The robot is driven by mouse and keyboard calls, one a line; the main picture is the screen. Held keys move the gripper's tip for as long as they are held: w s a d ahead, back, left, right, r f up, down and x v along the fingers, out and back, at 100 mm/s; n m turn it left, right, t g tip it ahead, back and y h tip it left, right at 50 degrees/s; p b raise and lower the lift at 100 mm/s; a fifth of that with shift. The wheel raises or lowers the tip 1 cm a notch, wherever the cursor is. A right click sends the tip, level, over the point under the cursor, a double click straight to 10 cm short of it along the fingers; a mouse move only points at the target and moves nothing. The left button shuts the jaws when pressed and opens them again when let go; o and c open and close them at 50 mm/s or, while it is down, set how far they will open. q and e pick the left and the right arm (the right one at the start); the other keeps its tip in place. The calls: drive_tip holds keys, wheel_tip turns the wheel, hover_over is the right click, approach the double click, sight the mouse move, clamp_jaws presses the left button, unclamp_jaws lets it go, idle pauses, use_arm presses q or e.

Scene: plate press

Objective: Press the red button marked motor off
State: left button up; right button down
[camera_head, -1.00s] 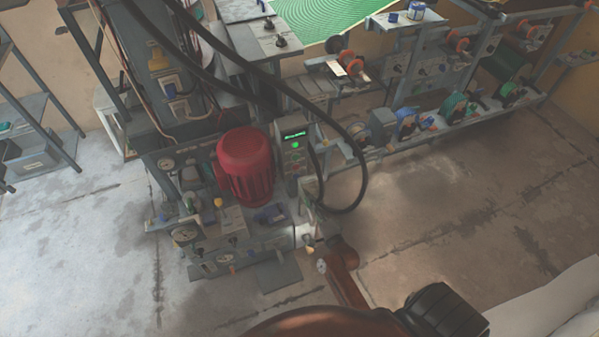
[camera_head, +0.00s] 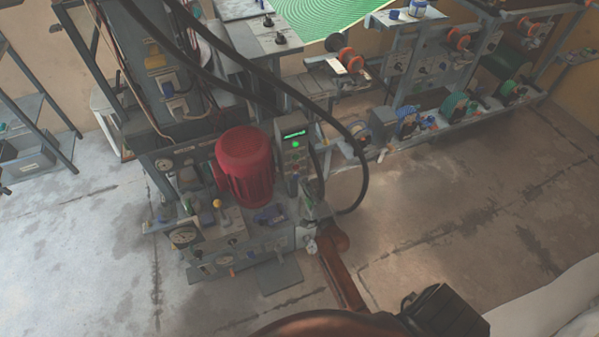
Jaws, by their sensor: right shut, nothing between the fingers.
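A grey control box (camera_head: 293,157) stands just right of the large red motor. It has a lit green display (camera_head: 293,134) and a lit green button (camera_head: 295,144) below it. Small marks show lower on its face, but I cannot make out the red button or any lettering. My right gripper (camera_head: 308,196) is shut and empty, just below and slightly right of the box's face. I cannot tell whether it touches anything. My reddish-brown right arm reaches up to it from the bottom. My left gripper is not in view.
The red motor (camera_head: 245,166) sits on the press unit, with gauges (camera_head: 183,236) and knobs in front. Thick black hoses (camera_head: 362,175) loop over and right of the control box. A bench with spools (camera_head: 456,106) stands behind. The concrete floor (camera_head: 440,215) at right is clear.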

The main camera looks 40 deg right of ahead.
sight(297, 166)
drive_tip(key=b+x, duration=0.1)
drive_tip(key=x, duration=0.4)
drive_tip(key=shift+w+d+f, duration=0.1)
drive_tip(key=shift+w, duration=0.25)
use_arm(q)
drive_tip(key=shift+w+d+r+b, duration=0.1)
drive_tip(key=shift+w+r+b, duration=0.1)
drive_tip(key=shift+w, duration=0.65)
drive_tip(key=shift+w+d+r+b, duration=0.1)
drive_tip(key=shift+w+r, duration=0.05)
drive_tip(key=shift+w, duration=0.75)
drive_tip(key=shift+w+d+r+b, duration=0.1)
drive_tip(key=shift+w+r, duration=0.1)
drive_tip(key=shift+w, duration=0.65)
use_arm(e)
drive_tip(key=shift+w+d, duration=0.15)
drive_tip(key=shift+w, duration=0.4)
